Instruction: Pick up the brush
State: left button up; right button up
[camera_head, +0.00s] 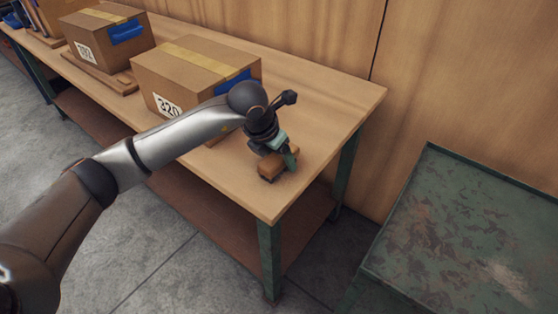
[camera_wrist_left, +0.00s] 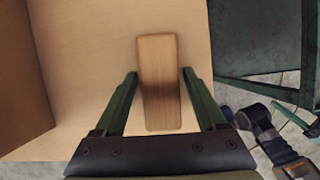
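The brush (camera_head: 270,169) lies on the wooden workbench near its front right corner. In the head view it is a small brown block, partly covered by my left gripper (camera_head: 283,160). In the left wrist view the brush (camera_wrist_left: 158,80) shows its smooth, light wooden back. No bristles show. The left gripper (camera_wrist_left: 160,76) is open, with one green finger on each long side of the brush. Its fingertips are close to the sides; I cannot tell whether they touch.
A cardboard box (camera_head: 180,78) marked 320 stands on the workbench (camera_head: 345,95) left of the brush. Another box (camera_head: 100,40) stands farther left. A worn green table (camera_head: 470,240) is at the right, across a gap. The bench top right of the brush is clear.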

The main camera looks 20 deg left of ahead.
pick_arm(q)
grip_shut()
dwell(0.3)
jog(key=shift+r, duration=0.1)
jog(key=shift+w+r+p, duration=0.1)
jog(key=shift+r+p, duration=0.2)
jog(key=shift+r, duration=0.25)
jog(key=r, duration=0.3)
jog(key=shift+s+d+r, duration=0.15)
jog(key=shift+s+d, duration=0.1)
jog(key=shift+d, duration=0.05)
jog(key=s+d+r, duration=0.9)
jog(key=shift+d, duration=0.4)
